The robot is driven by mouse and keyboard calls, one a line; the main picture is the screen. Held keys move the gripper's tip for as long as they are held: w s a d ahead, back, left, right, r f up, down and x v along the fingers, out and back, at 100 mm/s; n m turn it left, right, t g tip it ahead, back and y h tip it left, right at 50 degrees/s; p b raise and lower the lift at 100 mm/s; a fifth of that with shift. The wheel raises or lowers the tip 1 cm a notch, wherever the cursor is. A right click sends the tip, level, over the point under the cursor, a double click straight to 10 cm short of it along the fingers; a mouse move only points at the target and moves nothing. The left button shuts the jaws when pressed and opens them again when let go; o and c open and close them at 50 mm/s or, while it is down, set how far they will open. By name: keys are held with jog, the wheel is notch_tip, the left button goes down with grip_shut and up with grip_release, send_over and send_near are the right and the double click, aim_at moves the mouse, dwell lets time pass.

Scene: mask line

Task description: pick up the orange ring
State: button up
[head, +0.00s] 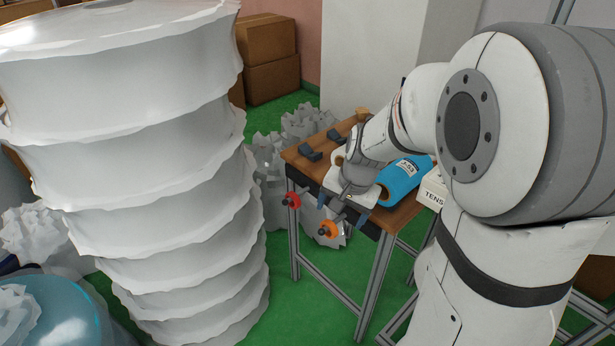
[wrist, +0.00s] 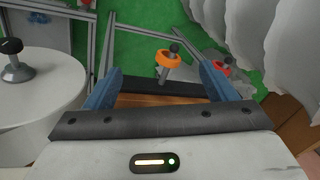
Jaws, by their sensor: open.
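The orange ring (head: 328,230) sits around a peg with a dark knob at the front side of the wooden table. It also shows in the wrist view (wrist: 168,60), between my fingertips in the picture and beyond them. My gripper (head: 347,212) is over the table's front edge, open and empty, with its two blue fingers (wrist: 163,83) spread apart. The fingers do not appear to touch the ring. A red ring (head: 291,200) is on a similar peg to the left; in the wrist view it is to the right.
The wooden table (head: 308,170) carries a blue roll (head: 404,180), dark clips (head: 312,153) and a white sign (head: 433,190). A tall stack of white pleated material (head: 150,150) stands at the left. Green floor (head: 310,300) is clear in front of the table.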

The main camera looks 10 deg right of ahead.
aim_at(332, 223)
jog(key=w+f+m, duration=0.1)
jog(key=w+f, duration=0.1)
jog(key=f, duration=0.1)
jog(key=w+d+f+m+b, duration=0.1)
jog(key=w+f, duration=0.2)
jog(key=f, duration=0.1)
jog(key=w+f+m, duration=0.2)
jog(key=f, duration=0.1)
jog(key=shift+w+d+f+b, duration=0.2)
jog(key=shift+w+f+b, duration=0.05)
jog(key=shift+w+b, duration=0.15)
jog(key=x, duration=0.5)
jog(key=b+x, duration=0.1)
jog(key=x, duration=0.2)
jog(key=shift+w+d+r, duration=0.1)
jog(key=shift+w, duration=0.3)
jog(key=shift+c, duration=0.5)
jog(key=c, duration=1)
jog(key=shift+o, duration=0.2)
jog(key=shift+r, duration=0.15)
